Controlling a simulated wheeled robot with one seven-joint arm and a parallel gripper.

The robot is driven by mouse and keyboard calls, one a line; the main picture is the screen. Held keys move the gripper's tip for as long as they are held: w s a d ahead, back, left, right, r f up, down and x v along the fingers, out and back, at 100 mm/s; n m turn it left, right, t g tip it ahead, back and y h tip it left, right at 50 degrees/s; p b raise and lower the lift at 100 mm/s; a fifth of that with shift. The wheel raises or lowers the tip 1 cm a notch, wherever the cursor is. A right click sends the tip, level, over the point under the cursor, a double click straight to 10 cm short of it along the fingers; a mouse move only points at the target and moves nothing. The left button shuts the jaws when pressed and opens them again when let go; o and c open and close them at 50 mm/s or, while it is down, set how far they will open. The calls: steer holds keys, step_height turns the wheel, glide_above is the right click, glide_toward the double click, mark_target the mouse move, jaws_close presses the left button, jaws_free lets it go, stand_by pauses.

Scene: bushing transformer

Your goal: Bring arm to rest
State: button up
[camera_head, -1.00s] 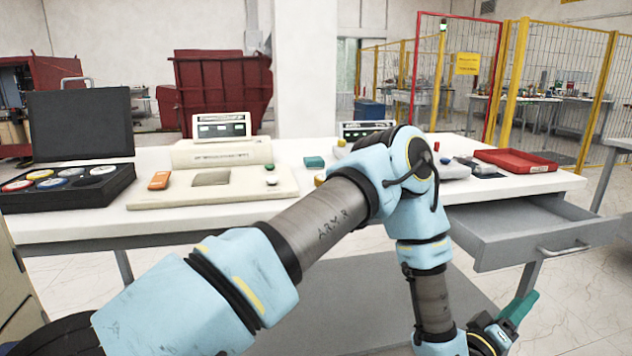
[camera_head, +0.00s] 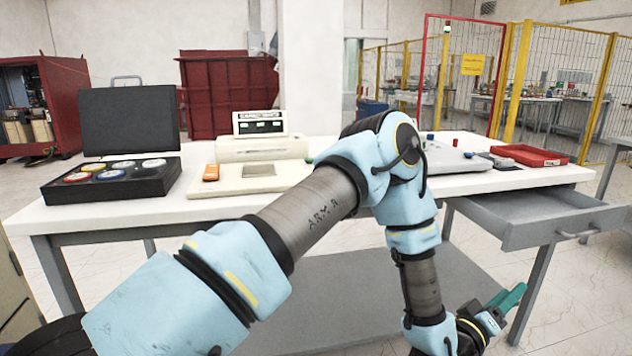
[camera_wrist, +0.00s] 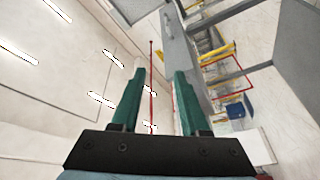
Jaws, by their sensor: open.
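My arm (camera_head: 318,207) reaches across the front of the table in the head view, bends at the elbow, and hangs down at the right. My gripper (camera_head: 514,296) is low at the right, beside the open drawer and below the tabletop, seen from the side. In the wrist view my gripper (camera_wrist: 157,75) shows two green fingers spread apart with nothing between them. The gripper is open and empty. Part of the table is hidden behind my arm.
The white table (camera_head: 120,215) carries an open black case (camera_head: 115,180), a beige device (camera_head: 250,178) and a red tray (camera_head: 528,155). A grey drawer (camera_head: 535,218) stands pulled out at the right, near my forearm. Open floor lies right of my gripper.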

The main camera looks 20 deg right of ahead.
steer(key=w+a+r+m+t+y+p, duration=0.15)
steer(key=w+a+y, duration=0.35)
steer(key=w, duration=0.5)
steer(key=w+a+r+m+g+y+p, duration=0.1)
steer(key=w+a+r+y, duration=0.1)
steer(key=w+a, duration=0.65)
steer(key=w+a+r+y, duration=0.2)
steer(key=w+a+y, duration=0.3)
steer(key=a, duration=0.5)
steer(key=w+a+r+n+y+p, duration=0.2)
steer(key=w+a, duration=0.1)
steer(key=a, duration=0.9)
steer(key=s+a+r+n+g+y, duration=0.1)
steer(key=s+a+r, duration=0.1)
steer(key=s+a, duration=0.2)
steer(key=s+a+r+n+g+y+p, duration=0.1)
steer(key=s+a, duration=0.3)
steer(key=a, duration=0.6)
steer(key=s+a+r+n+g+y, duration=0.1)
steer(key=s+a+r+g+y, duration=0.1)
steer(key=a, duration=0.6)
steer(key=shift+s+r+y, duration=0.3)
steer(key=shift+s+r, duration=0.4)
steer(key=shift+s, duration=0.45)
